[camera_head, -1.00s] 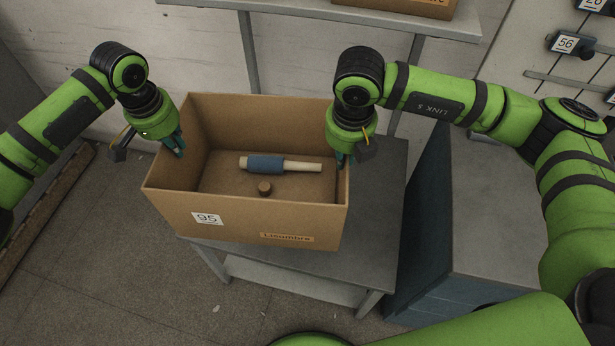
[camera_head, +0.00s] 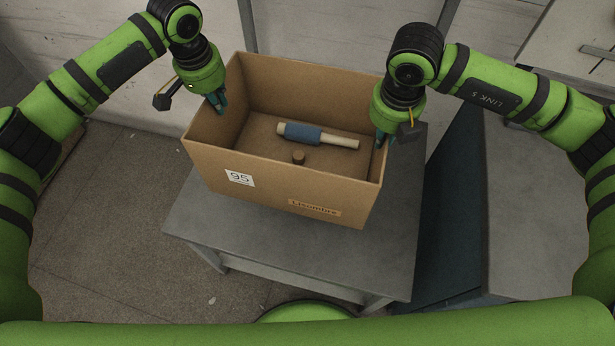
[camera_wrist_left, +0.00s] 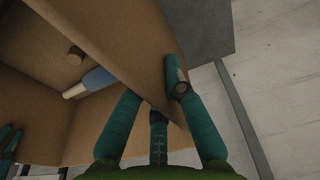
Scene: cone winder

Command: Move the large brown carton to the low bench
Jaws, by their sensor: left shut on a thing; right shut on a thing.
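The large brown carton (camera_head: 268,189) is open at the top, with a "95" label and a name label on its near wall. It is over the grey low table (camera_head: 384,250), slightly turned; I cannot tell whether its bottom touches the top. My left gripper (camera_head: 219,104) is shut on the carton's left wall. My right gripper (camera_head: 381,138) is shut on its right wall. In the left wrist view the carton wall (camera_wrist_left: 130,45) runs between my left fingers. Inside lie a pale rod with a blue sleeve (camera_head: 318,136) and a small brown cylinder (camera_head: 298,158).
A dark blue-sided cabinet with a grey top (camera_head: 535,220) stands close to the table's right. A pale wall and a grey upright post (camera_head: 248,25) are behind the carton.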

